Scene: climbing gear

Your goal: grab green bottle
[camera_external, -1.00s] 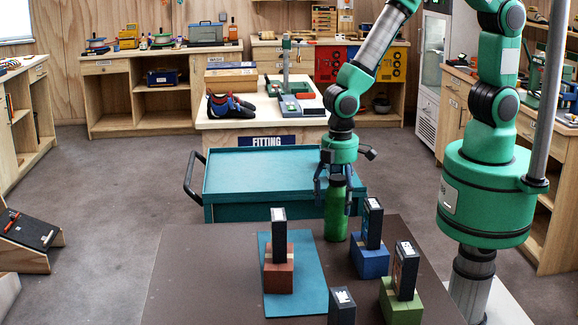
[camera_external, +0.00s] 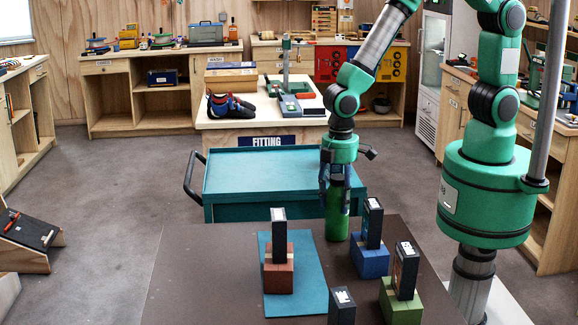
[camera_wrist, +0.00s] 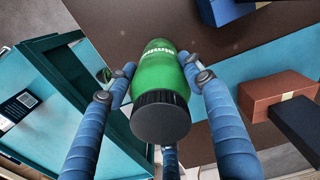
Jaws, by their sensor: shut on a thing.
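The green bottle (camera_external: 337,217) stands upright near the back edge of the brown table, partly hidden by my fingers. My gripper (camera_external: 336,196) comes down from above, its blue fingers shut on the bottle's upper part. In the wrist view the green bottle (camera_wrist: 162,76) shows its black cap (camera_wrist: 160,117) toward the camera and white lettering on its side. My gripper (camera_wrist: 163,85) has a finger against the bottle on each side, with a third finger partly seen below the cap. Whether the base touches the table cannot be told for sure.
A blue block (camera_external: 370,262) with a dark box on it stands just right of the bottle. A green block (camera_external: 400,300) and a red-brown block (camera_external: 279,273) on a teal mat (camera_external: 310,290) are nearer. A teal cart (camera_external: 265,178) stands behind the table.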

